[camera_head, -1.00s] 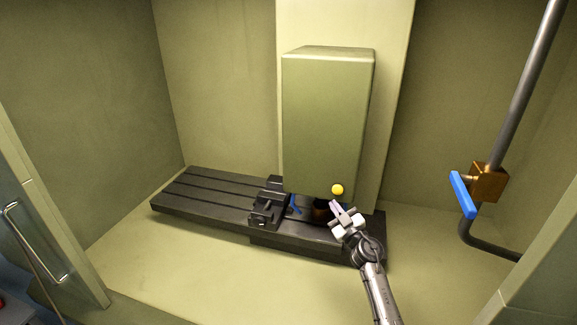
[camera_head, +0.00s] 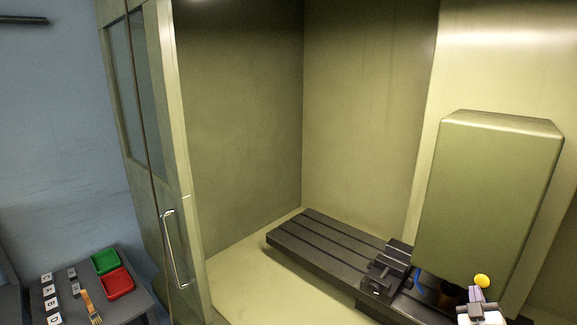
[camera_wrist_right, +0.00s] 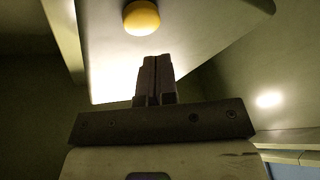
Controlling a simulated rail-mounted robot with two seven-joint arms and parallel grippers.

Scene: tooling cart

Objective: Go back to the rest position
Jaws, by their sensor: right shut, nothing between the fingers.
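My right gripper (camera_head: 477,295) shows at the lower right of the head view, in front of the machine's spindle housing (camera_head: 490,190) and just below a yellow ball-shaped knob (camera_head: 481,281). In the right wrist view its fingers (camera_wrist_right: 155,75) are together with nothing between them. The yellow knob (camera_wrist_right: 141,18) shows beyond the fingertips, apart from them, on the underside of a pale block. My left gripper is not in view.
The slotted machine table (camera_head: 325,247) carries a black vise (camera_head: 388,268). The enclosure door (camera_head: 165,150) with a handle stands at left. A side table holds a green tray (camera_head: 93,265), a red tray (camera_head: 132,287), lettered blocks and a brush (camera_head: 87,300).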

